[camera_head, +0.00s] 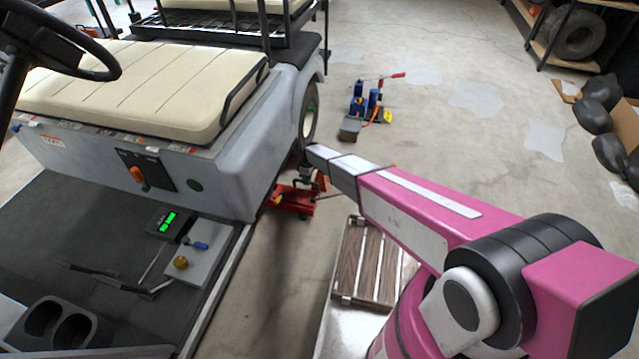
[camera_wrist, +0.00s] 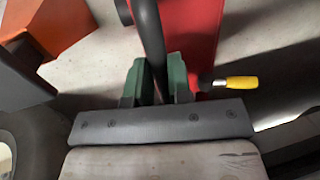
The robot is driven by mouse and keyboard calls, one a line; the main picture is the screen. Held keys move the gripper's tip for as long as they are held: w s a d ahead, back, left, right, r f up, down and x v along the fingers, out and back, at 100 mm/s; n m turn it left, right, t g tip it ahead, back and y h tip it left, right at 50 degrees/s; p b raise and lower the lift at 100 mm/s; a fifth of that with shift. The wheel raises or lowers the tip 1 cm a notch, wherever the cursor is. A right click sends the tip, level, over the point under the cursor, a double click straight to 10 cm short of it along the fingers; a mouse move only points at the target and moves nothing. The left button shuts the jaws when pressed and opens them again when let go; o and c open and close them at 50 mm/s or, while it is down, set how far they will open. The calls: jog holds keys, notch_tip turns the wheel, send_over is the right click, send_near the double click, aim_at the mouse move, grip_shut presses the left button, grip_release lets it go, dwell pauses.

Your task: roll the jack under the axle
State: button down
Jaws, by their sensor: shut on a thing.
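A red floor jack (camera_head: 292,201) sits on the concrete beside the cart's rear wheel (camera_head: 309,110), partly hidden by the cart body and my arm. In the wrist view the red jack body (camera_wrist: 195,25) lies beyond my fingers, with a short yellow-ended lever (camera_wrist: 238,83) to its right. My gripper (camera_wrist: 158,82) has green finger pads shut around the jack's black handle (camera_wrist: 150,35). In the head view my gripper (camera_head: 308,178) is small and dark, just above the jack. The axle is hidden behind the cart body.
The grey cart (camera_head: 238,165) takes up the left side. A blue jack-like device (camera_head: 366,104) with a red lever stands behind my arm. An orange block (camera_wrist: 55,25) is near the jack. Slatted wood (camera_head: 371,262) is in front. Open floor lies to the back right, with dark bags (camera_head: 598,115) beyond.

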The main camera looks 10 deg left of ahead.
jog(key=shift+a, duration=1)
jog(key=c, duration=1.1)
grip_release()
jog(key=shift+a, duration=0.1)
jog(key=shift+o, duration=0.2)
jog(key=shift+w+r, duration=0.1)
jog(key=shift+r, duration=0.4)
notch_tip(320, 180, up, 10)
jog(key=w, duration=0.2)
jog(key=shift+f, duration=0.2)
jog(key=shift+d, duration=0.2)
